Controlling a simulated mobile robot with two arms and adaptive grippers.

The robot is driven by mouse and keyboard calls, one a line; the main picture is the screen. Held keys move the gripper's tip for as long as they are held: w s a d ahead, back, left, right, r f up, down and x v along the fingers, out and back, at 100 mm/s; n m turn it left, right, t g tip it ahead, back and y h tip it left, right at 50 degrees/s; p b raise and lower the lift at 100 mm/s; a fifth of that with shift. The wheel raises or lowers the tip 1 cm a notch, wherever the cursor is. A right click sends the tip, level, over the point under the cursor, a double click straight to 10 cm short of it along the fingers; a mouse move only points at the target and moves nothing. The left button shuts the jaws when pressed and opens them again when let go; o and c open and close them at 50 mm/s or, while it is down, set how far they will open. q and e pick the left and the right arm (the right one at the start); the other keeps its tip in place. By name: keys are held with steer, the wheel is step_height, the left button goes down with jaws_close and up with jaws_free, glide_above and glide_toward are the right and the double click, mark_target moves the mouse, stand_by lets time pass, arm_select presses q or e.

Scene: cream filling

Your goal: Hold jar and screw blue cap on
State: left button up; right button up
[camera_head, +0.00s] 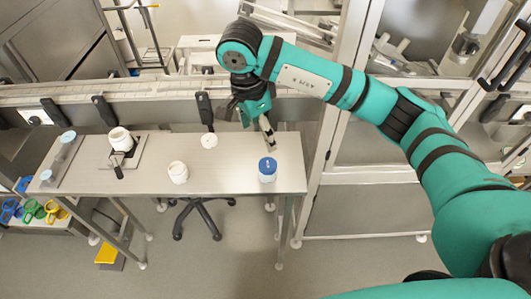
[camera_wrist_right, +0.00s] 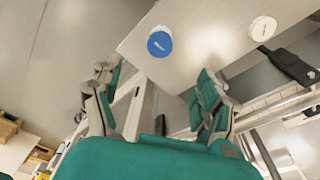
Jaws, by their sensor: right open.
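A white jar (camera_head: 267,178) stands upright near the right end of the steel table, with a blue cap (camera_head: 268,165) on its top. I cannot tell whether the cap is threaded tight. The blue cap also shows in the right wrist view (camera_wrist_right: 160,44), beyond my fingers. My right gripper (camera_head: 266,135) hangs just behind the jar in the head view, open and apart from it. In the right wrist view my right gripper (camera_wrist_right: 155,78) has its two fingers spread wide with nothing between them. My left gripper does not show.
Another white jar (camera_head: 178,172) stands at the table's front middle. A small round white item (camera_head: 209,141) lies behind it. A white container (camera_head: 121,139) sits at a dark fixture on the left. The table top (camera_head: 225,178) is bare between the middle and blue-capped jars.

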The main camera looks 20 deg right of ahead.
mark_target(268, 164)
steer(key=f+p, duration=0.1)
steer(key=f, duration=0.3)
steer(key=d+f+p, duration=0.1)
steer(key=f, duration=0.3)
steer(key=d+f, duration=0.1)
steer(key=f, duration=0.4)
steer(key=shift+w+p, duration=0.2)
steer(key=shift+p, duration=0.2)
